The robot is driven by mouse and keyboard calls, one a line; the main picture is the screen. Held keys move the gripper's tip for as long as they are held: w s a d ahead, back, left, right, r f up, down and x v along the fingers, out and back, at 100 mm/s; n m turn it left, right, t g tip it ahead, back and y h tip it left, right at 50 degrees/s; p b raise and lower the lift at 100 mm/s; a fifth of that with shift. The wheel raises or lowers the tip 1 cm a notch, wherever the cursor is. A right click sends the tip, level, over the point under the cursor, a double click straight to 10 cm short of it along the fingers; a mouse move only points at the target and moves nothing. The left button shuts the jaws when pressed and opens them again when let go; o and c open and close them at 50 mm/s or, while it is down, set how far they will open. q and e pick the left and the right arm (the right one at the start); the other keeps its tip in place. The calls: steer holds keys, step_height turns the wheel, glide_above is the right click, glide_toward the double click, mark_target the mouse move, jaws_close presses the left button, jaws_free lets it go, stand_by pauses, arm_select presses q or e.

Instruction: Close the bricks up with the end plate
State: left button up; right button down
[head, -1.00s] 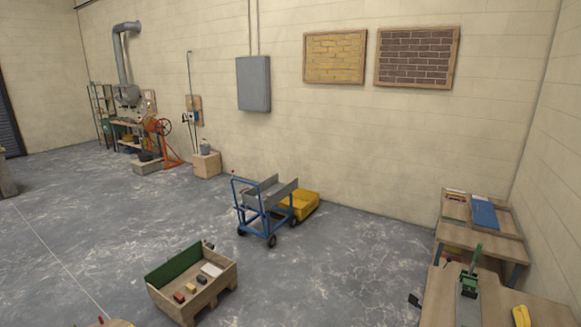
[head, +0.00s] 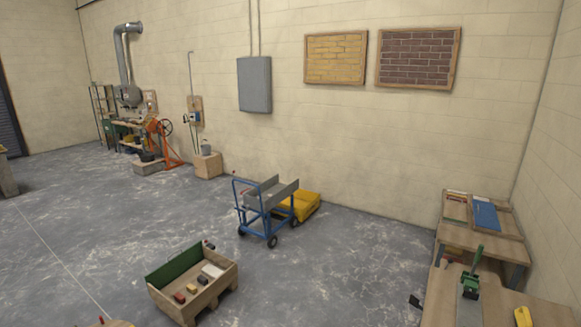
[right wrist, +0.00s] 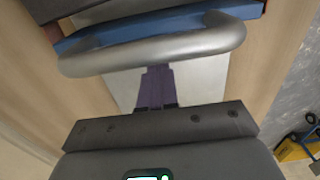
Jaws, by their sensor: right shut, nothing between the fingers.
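My right gripper (right wrist: 158,78) shows in the right wrist view, with its purple fingers together and nothing between them. The fingertips are close to a curved silver bar (right wrist: 150,54), which looks like a handle; I cannot tell whether they touch it. A blue plate-like piece (right wrist: 140,32) lies just beyond the bar and may be the end plate. Dark grey and purplish blocks (right wrist: 165,7), perhaps the bricks, are cut off at the top edge. My left gripper is not in view.
A pale metal surface (right wrist: 205,84) lies under the fingers, with wood (right wrist: 265,50) beside it. In the head view, workbenches (head: 470,238) stand at the right, a wooden crate (head: 213,288) at lower left, and a blue trolley (head: 262,222) between. Open floor surrounds the crate.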

steer(key=shift+f+b, duration=0.45)
steer(key=shift+f, duration=0.2)
steer(key=shift+f+b, duration=0.45)
steer(key=shift+f, duration=0.2)
steer(key=shift+r, duration=0.2)
stand_by(0.4)
steer(key=shift+r+p, duration=0.65)
steer(key=shift+p, duration=0.35)
steer(key=shift+s+r, duration=0.1)
